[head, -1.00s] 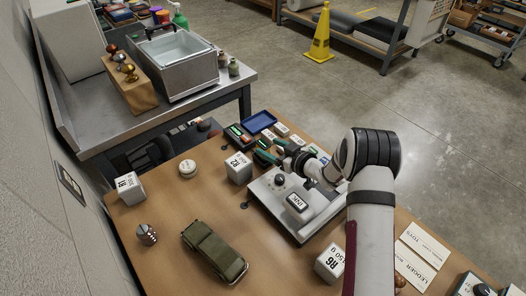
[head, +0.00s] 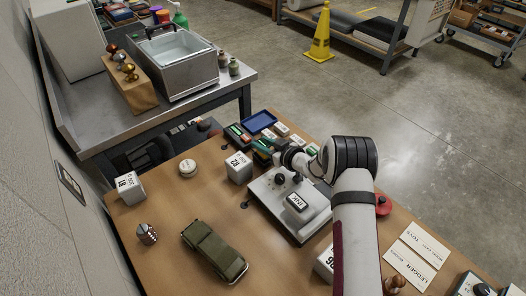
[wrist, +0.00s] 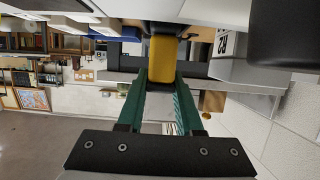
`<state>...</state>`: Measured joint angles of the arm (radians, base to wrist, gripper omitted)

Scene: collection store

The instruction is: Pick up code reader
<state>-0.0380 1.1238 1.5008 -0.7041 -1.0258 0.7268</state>
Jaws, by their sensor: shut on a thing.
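In the wrist view, a yellow block-like thing with dark edges, seemingly the code reader (wrist: 162,62), sits between the green fingertips. My gripper (wrist: 162,72) is shut on it, one finger on each side. In the head view my gripper (head: 263,148) is at the far edge of the wooden table, past the white scale-like device and beside a labelled white cube. There the code reader is mostly hidden by the fingers, and I cannot tell whether it is clear of the surface.
A white cube (head: 239,167) stands close left of my gripper; a blue tray (head: 259,122) and small boxes lie behind it. The white device (head: 270,200) is in front. A green toy car (head: 214,250) is front left.

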